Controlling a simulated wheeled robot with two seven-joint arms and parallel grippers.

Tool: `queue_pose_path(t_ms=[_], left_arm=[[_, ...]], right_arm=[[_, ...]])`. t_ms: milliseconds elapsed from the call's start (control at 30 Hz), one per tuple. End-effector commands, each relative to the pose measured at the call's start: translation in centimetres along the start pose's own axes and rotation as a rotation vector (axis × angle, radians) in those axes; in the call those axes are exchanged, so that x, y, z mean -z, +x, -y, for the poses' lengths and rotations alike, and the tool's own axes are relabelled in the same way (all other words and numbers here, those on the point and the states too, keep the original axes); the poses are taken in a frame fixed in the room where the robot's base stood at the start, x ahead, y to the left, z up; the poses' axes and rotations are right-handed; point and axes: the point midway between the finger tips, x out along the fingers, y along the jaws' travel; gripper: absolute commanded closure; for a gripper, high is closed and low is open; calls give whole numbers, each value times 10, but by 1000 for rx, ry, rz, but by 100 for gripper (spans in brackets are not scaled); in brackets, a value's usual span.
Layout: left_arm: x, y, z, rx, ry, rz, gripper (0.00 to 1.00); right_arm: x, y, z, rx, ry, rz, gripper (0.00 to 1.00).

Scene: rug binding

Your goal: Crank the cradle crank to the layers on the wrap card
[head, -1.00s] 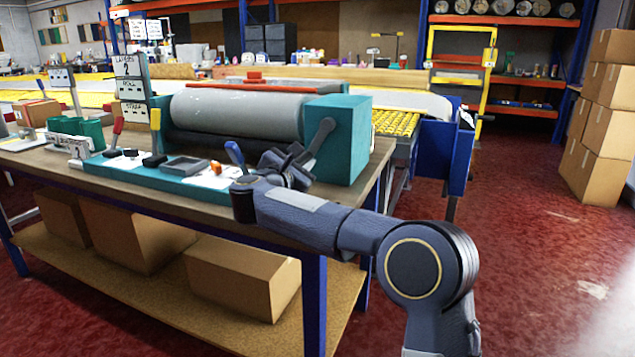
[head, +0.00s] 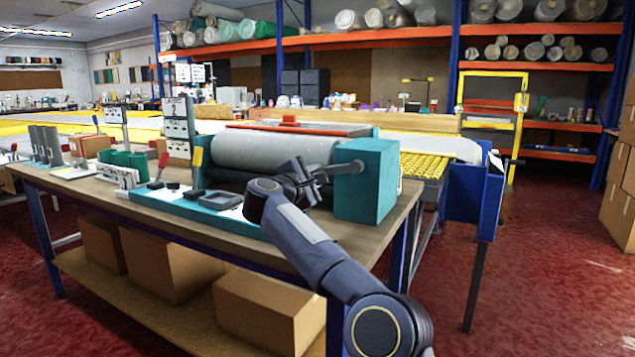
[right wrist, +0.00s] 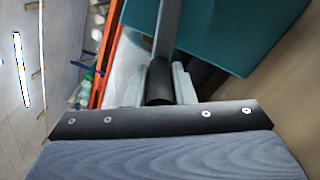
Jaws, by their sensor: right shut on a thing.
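The teal cradle (head: 367,185) stands on the workbench with a grey roll (head: 270,150) lying in it. The crank (head: 340,170) is on the cradle's right end block, and its arm points left and slightly down from the hub. My right gripper (head: 308,188) is shut on the crank's handle. In the right wrist view the dark handle (right wrist: 158,82) sits at the gripper's fingers, with the grey crank arm (right wrist: 163,30) running up from it. The wrap card (head: 178,105) stands left of the roll; its lettering is too small to read surely now. My left gripper is out of view.
The workbench (head: 75,185) holds green bins (head: 130,160), a red-handled lever (head: 160,165) and a dark tray (head: 220,200) left of my arm. Red floor is open at right.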

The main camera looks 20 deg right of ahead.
Motion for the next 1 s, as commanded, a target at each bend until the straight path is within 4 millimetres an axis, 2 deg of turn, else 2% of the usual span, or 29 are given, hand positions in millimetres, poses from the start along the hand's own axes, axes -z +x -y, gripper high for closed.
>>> queue_pose_path(t_ms=[133,667,700,867,1000], left_arm=[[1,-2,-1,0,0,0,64],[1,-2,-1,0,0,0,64],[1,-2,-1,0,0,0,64],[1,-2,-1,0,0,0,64],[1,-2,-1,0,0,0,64]], right_arm=[[-4,0,-7,-4,0,4,100],[-5,0,-8,-4,-1,5,100],[-5,0,-8,-4,-1,5,76],[-4,0,-7,-3,-2,4,56],[-4,0,-7,-2,-3,3,56]])
